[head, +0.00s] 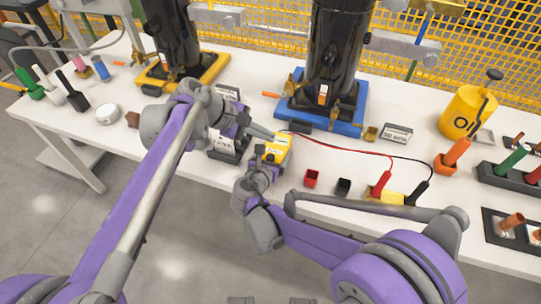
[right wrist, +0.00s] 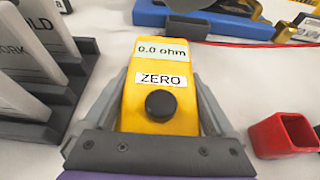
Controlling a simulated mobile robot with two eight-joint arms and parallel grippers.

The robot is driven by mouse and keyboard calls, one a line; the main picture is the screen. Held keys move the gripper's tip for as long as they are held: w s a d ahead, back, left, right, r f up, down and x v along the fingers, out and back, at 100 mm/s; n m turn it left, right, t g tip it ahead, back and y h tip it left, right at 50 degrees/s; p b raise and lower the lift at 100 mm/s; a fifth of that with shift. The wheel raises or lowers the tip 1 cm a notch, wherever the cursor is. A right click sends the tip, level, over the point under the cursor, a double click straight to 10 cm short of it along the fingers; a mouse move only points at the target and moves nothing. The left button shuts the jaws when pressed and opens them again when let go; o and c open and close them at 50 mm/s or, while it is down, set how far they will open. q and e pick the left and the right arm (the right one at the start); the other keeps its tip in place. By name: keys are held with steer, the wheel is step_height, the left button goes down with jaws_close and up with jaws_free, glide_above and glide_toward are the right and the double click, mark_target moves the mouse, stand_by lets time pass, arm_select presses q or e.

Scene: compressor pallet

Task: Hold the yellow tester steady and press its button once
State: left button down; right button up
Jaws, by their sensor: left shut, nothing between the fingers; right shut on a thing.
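The yellow tester (head: 277,148) stands near the front edge of the white table. In the right wrist view the tester (right wrist: 160,92) shows a "0.0 ohm" display (right wrist: 162,50), a "ZERO" label and a round black button (right wrist: 161,105). My right gripper (head: 266,158) is shut on the tester, with one finger along each side. My left gripper (head: 268,134) is shut and empty, with its tips by the tester's far left side in the head view. I cannot tell whether they touch it. The button is not covered in the right wrist view.
A dark rack with upright cards (right wrist: 35,75) stands left of the tester. A red open box (head: 311,178) and a black one (head: 343,187) stand to its right. Red and black leads cross the table behind them. A black compressor on a blue base (head: 345,127) stands behind.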

steer(key=o, duration=1.4)
steer(key=shift+o, duration=0.2)
